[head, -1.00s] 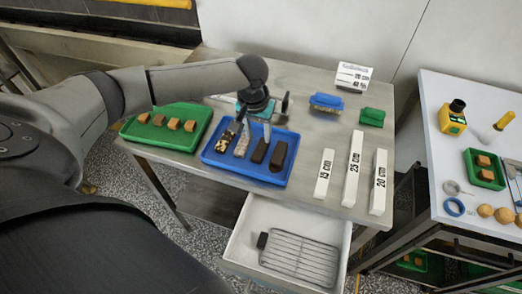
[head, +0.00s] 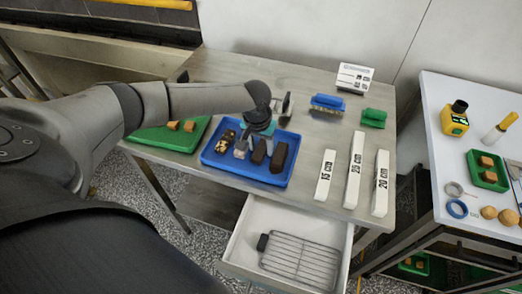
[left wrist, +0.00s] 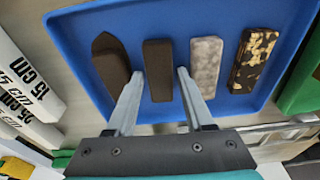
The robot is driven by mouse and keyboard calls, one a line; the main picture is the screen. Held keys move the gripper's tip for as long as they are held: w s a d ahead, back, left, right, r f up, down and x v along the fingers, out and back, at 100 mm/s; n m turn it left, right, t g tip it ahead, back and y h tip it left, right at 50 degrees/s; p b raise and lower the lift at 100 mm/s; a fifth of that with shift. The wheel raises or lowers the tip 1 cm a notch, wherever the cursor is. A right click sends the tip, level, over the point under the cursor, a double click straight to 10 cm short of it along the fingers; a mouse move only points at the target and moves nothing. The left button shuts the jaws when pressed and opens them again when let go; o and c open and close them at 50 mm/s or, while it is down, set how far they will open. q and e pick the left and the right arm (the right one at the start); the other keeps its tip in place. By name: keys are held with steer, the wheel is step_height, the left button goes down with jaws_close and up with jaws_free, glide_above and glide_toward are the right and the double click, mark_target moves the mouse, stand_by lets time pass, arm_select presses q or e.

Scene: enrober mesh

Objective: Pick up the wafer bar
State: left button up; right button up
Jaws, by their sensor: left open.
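The blue tray (head: 216,160) holds several bars in a row, also in the left wrist view (left wrist: 75,50). They are a bar with gold pieces (left wrist: 254,60), a mottled grey bar (left wrist: 205,65), a plain dark brown bar (left wrist: 158,68) and a dark bar with a pointed end (left wrist: 110,62). I cannot tell by label which is the wafer bar. My left gripper (left wrist: 160,73) is open over the tray, with its fingertips on either side of the plain dark bar in that view. In the head view the gripper (head: 257,130) partly hides the bars. My right gripper does not show.
A green tray (head: 150,141) with small tan pieces stands left of the blue tray. White length blocks (head: 354,170) lie to the right. Blue (head: 327,103) and green (head: 373,118) objects stand behind. An open drawer (head: 245,240) with a wire rack is below.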

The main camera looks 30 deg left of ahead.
arm_select(q)
steer(key=shift+f, duration=0.2)
steer(key=c, duration=0.8)
steer(key=shift+o, duration=0.2)
steer(key=shift+r, duration=0.15)
